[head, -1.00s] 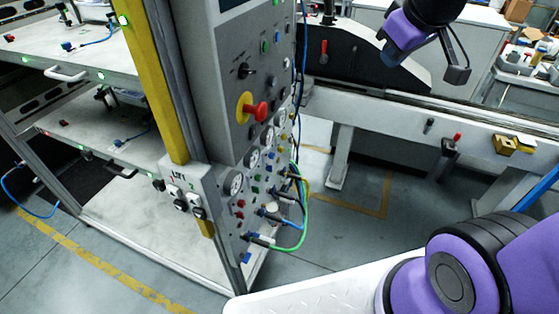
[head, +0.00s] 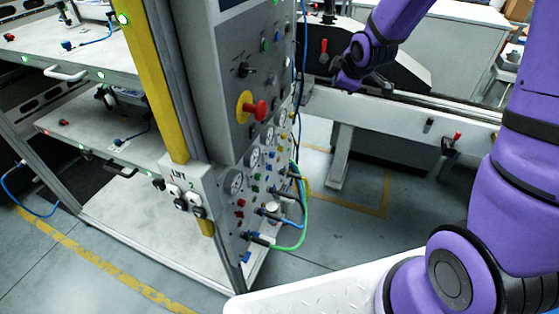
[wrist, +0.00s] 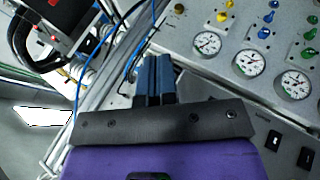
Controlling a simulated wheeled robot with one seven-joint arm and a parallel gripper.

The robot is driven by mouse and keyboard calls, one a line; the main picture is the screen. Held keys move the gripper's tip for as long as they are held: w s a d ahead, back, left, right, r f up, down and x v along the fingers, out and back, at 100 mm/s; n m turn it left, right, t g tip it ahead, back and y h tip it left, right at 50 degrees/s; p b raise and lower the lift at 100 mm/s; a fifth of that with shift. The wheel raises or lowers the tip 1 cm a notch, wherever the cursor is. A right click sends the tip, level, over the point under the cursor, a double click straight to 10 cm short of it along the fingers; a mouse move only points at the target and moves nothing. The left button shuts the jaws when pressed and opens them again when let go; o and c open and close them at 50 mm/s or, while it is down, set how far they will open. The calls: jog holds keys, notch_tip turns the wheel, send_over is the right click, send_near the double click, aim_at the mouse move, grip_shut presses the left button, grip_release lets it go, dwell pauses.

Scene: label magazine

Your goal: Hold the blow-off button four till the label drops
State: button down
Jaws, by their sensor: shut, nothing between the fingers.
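The control panel (head: 262,165) stands left of my arm in the head view. It carries gauges and rows of small red, green, blue and yellow buttons. I cannot tell which button is blow-off four. In the wrist view, blue buttons (wrist: 263,32), yellow buttons (wrist: 292,22) and a green one (wrist: 308,52) sit at the upper right, above the gauges (wrist: 249,62). My gripper (wrist: 157,66) is shut and empty, its dark blue fingers side by side, apart from these buttons. In the head view my gripper (head: 348,82) is right of the panel. I cannot make out the label.
A red emergency knob on yellow (head: 256,108) sticks out of the panel. Blue and green hoses (head: 300,225) loop from its lower part, and a blue cable (head: 303,40) hangs along its edge. A grey rail (head: 400,115) runs behind.

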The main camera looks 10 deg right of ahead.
aim_at(279, 160)
jog(key=w+a+f+n+t+y, duration=0.1)
jog(key=w+f+n, duration=0.2)
jog(key=f, duration=0.6)
jog(key=w+f+n+y, duration=0.1)
jog(key=w+f+n, duration=0.2)
jog(key=f, duration=0.7)
jog(key=s+a+f+n+t+y, duration=0.1)
jog(key=f+n, duration=0.1)
jog(key=f, duration=0.6)
jog(key=s+a+f+n, duration=0.1)
jog(key=s+f+n, duration=0.1)
jog(key=f, duration=0.6)
jog(key=shift+s+a+n+t+y, duration=0.2)
jog(key=shift+s+n+t+y, duration=0.1)
jog(key=shift+n+t+y, duration=0.1)
jog(key=shift+f, duration=0.1)
jog(key=shift+w+a, duration=0.85)
jog(key=shift+a, duration=0.35)
jog(key=shift+w+a, duration=0.9)
jog(key=shift+a, duration=0.25)
jog(key=shift+w+a, duration=0.85)
jog(key=shift+a, duration=0.35)
jog(key=shift+w+a, duration=0.2)
jog(key=shift+a, duration=0.15)
jog(key=shift+w+a, duration=0.25)
jog(key=shift+a, duration=0.1)
